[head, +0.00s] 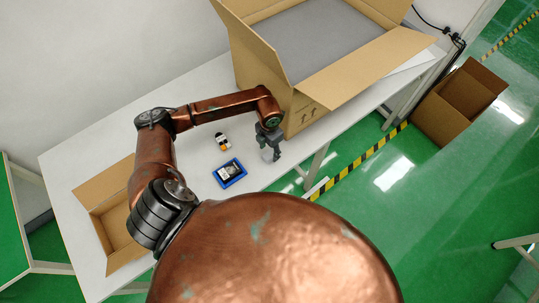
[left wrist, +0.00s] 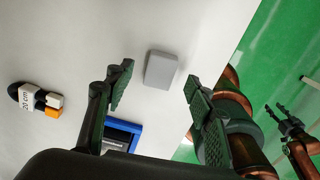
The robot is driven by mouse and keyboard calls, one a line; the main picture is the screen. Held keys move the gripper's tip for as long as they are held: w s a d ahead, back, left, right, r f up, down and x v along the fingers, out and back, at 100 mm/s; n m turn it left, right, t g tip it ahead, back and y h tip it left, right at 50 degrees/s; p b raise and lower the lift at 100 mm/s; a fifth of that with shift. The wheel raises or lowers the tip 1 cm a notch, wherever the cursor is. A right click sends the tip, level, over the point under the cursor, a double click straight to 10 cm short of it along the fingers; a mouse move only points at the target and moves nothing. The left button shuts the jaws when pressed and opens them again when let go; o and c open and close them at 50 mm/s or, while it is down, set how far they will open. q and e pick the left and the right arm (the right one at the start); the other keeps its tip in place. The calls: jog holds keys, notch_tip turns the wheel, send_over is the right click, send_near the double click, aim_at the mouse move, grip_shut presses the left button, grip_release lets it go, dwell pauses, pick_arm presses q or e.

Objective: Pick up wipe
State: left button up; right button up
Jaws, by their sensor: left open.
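The likely wipe is a small light-grey block (left wrist: 161,70), lying on the white table in the left wrist view. My left gripper (left wrist: 160,76) is open and empty, with the block beyond its fingertips and between them in the picture. In the head view my left gripper (head: 270,150) points down over the table's front edge area, and it largely hides the block there. My right gripper (left wrist: 277,108) shows small at the right of the left wrist view, its fingers apart, over the green floor.
A blue tray with a dark device (head: 229,173) and a black-white-orange item (head: 222,141) lie left of the gripper. A large open cardboard box (head: 262,62) stands close behind it. A smaller open box (head: 104,213) is at left. The table (head: 90,150) is otherwise clear.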

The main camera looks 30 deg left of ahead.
aim_at(269, 157)
pick_arm(q)
jog(key=shift+f, duration=1.25)
pick_arm(e)
jog(key=shift+w+a+r, duration=0.1)
jog(key=shift+w+r, duration=0.15)
jog(key=shift+w, duration=0.55)
pick_arm(q)
jog(key=shift+c, duration=0.6)
jog(key=c, duration=0.9)
jog(key=shift+o, duration=0.2)
pick_arm(e)
jog(key=shift+s, duration=0.35)
pick_arm(q)
jog(key=shift+r, duration=0.1)
